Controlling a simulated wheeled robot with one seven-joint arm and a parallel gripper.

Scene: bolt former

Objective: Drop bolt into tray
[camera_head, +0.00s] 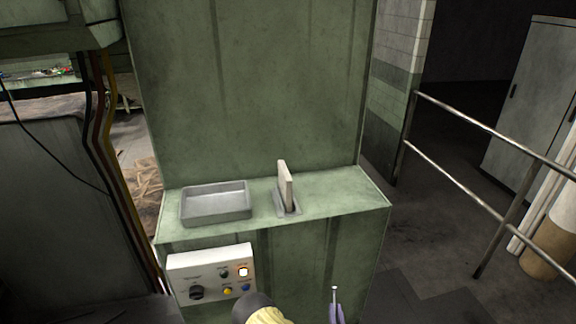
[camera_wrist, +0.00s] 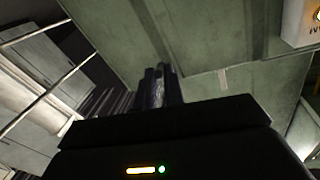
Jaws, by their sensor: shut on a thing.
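A shallow grey metal tray (camera_head: 215,219) rests on the left part of the green machine's ledge, and it looks empty. A thin silver bolt (camera_head: 334,294) stands upright at the bottom of the head view, its small head at the top. My gripper (camera_head: 335,311) is shut on it, in front of the machine, below and to the right of the tray. In the wrist view my gripper's dark fingers (camera_wrist: 158,72) are close together, with a little grey metal between them. The tray is not visible there.
An upright beige plate (camera_head: 285,185) stands in a slot right of the tray. A control box (camera_head: 210,272) with a lit orange button is on the machine's front. A metal railing (camera_head: 470,140) runs at the right. The ledge's right end is clear.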

